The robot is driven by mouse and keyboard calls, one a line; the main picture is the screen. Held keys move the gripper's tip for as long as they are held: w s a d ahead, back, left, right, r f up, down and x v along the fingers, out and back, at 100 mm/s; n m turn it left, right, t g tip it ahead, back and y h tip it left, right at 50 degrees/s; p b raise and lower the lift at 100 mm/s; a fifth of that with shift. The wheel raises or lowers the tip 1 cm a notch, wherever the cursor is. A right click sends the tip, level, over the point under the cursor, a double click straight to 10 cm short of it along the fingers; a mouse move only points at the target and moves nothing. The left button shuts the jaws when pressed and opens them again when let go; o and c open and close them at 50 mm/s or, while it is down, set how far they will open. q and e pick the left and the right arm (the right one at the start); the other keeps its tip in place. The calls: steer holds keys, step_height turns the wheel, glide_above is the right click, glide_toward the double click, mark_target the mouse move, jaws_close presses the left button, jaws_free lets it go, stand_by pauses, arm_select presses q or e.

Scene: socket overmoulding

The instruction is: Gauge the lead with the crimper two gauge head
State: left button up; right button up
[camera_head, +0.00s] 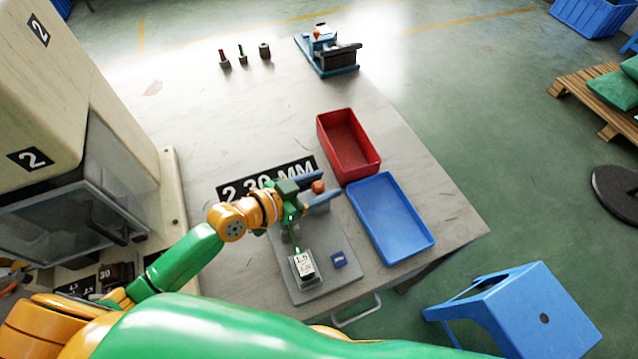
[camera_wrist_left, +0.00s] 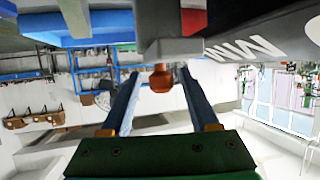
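My left gripper (camera_head: 327,187) is over the grey gauge plate (camera_head: 325,285), in front of a black sign reading 2.30 MM (camera_head: 235,191). Its two blue-grey fingers are apart. An orange-brown knob (camera_head: 318,187) lies between them in the head view. In the left wrist view the knob (camera_wrist_left: 161,78) sits between the open fingers (camera_wrist_left: 160,90), with a gap on each side, joined to a grey block (camera_wrist_left: 170,47). A small white display reading about 1.9 (camera_head: 303,266) and a small blue block (camera_head: 339,260) are on the plate. I cannot identify the lead. My right gripper is not in view.
A red tray (camera_head: 322,128) and a blue tray (camera_head: 430,243) lie right of the plate. A machine marked 2 (camera_head: 100,130) stands at left. Several small coloured pieces and a blue-based device (camera_head: 325,70) are at the back. A blue stool (camera_head: 500,295) is off the table.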

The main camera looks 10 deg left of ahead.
arm_select(q)
steer(key=shift+a, duration=0.1)
steer(key=v, duration=0.6)
steer(key=shift+s, duration=0.1)
steer(key=shift+s+a+r, duration=0.25)
steer(key=shift+s, duration=0.1)
steer(key=shift+w, duration=0.1)
